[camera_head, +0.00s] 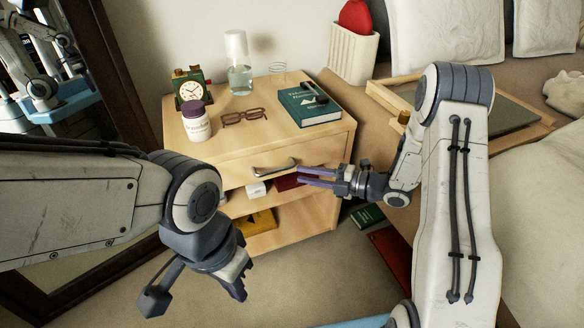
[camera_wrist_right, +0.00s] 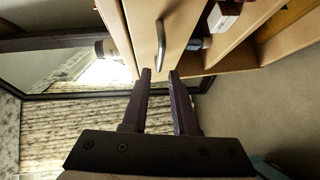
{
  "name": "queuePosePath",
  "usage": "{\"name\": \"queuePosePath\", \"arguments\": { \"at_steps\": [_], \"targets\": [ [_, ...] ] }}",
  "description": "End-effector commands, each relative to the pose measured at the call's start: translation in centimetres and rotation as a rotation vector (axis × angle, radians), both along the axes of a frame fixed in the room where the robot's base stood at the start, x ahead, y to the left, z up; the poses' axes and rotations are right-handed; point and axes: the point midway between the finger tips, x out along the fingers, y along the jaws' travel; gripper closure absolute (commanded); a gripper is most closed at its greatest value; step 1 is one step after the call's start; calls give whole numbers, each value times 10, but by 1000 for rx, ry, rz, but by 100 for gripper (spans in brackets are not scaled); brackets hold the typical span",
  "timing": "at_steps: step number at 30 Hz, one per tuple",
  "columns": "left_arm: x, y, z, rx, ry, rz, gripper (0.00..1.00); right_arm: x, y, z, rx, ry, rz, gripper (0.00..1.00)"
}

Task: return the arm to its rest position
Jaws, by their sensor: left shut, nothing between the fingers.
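My left gripper (camera_head: 238,287) hangs low over the floor in front of the nightstand. It is shut and empty, pointing down. My right gripper (camera_head: 316,176) points left in front of the nightstand, near the drawer handle (camera_head: 275,170). Its two purple fingers are apart with nothing between them. In the right wrist view the fingers (camera_wrist_right: 160,76) show a gap, with the handle (camera_wrist_right: 160,45) beyond them. I cannot tell from the pictures whether the fingers touch the nightstand front.
The nightstand (camera_head: 250,150) carries a clock (camera_head: 191,91), a jar (camera_head: 196,121), glasses (camera_head: 244,116), a bottle (camera_head: 238,75) and a book (camera_head: 308,104). Its shelves hold small items. A mirror frame (camera_head: 115,85) stands left, a bed (camera_head: 545,190) right. Books (camera_head: 367,215) lie low between.

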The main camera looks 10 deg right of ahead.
Motion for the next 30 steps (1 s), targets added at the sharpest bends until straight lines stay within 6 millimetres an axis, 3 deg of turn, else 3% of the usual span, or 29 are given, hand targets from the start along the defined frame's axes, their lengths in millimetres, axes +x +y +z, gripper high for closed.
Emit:
{"name": "queuePosePath", "arguments": {
  "at_steps": [5, 20, 25, 28, 30],
  "targets": [
    [0, 0, 3, 0, 0, 0, 100, -6, -8, 1, 1, 1, 0, 73],
    [0, 0, 3, 0, 0, 0, 100, -3, -8, 2, -9, 15, -13, 73],
    [0, 0, 3, 0, 0, 0, 100, 23, -18, 4, -84, 186, -210, 73],
    [0, 0, 3, 0, 0, 0, 100, 36, -36, 9, -107, 378, -456, 73],
    [0, 0, 3, 0, 0, 0, 100, 34, -52, 13, -86, 529, -656, 73]
  ]
}}
